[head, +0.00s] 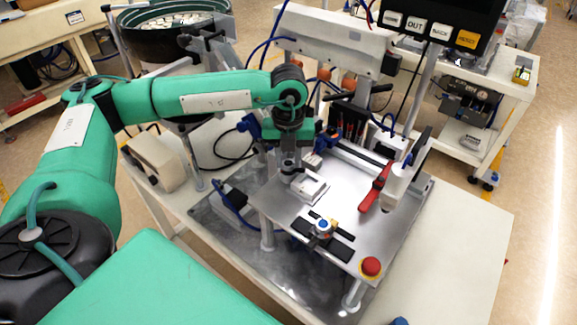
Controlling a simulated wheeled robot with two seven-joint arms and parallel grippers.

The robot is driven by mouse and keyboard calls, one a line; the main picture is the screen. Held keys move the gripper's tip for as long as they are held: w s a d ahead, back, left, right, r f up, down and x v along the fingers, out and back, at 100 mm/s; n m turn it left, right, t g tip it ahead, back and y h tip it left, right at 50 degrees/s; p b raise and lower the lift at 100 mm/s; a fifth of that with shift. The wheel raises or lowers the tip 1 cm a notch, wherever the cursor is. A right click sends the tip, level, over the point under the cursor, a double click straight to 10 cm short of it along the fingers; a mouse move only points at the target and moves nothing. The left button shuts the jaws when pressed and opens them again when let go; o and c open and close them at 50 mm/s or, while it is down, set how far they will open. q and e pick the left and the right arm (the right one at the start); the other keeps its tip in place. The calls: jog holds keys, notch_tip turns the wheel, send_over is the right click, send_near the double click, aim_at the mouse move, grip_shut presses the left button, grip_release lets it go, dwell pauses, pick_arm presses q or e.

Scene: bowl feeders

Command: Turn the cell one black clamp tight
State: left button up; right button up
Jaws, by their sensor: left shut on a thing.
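My left arm reaches in from the left, and my left gripper (289,158) points down over the back left of the raised metal plate (290,218). It is shut on the black clamp (290,168), a small dark part low between its fingers. The fingers hide most of the clamp, and I cannot tell how far it is turned. A pale block (309,188) sits on the plate just in front of the gripper. My right gripper is not in view.
A red-handled toggle clamp (375,188) and a white upright (396,187) stand at the plate's right. A red button (371,267) is at the front corner. A blue-topped fitting (323,227) lies forward. A bowl feeder (172,27) stands behind my arm.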

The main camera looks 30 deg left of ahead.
aim_at(289, 163)
pick_arm(q)
jog(key=m+b, duration=0.3)
jog(key=shift+f, duration=0.2)
jog(key=shift+r+m+b, duration=0.2)
jog(key=shift+m+b, duration=0.65)
jog(key=shift+m, duration=0.05)
jog(key=o, duration=1)
jog(key=shift+c, duration=0.2)
jog(key=shift+r, duration=0.6)
notch_tip(289, 163, up, 13)
jog(key=b, duration=0.1)
jog(key=shift+f, duration=0.15)
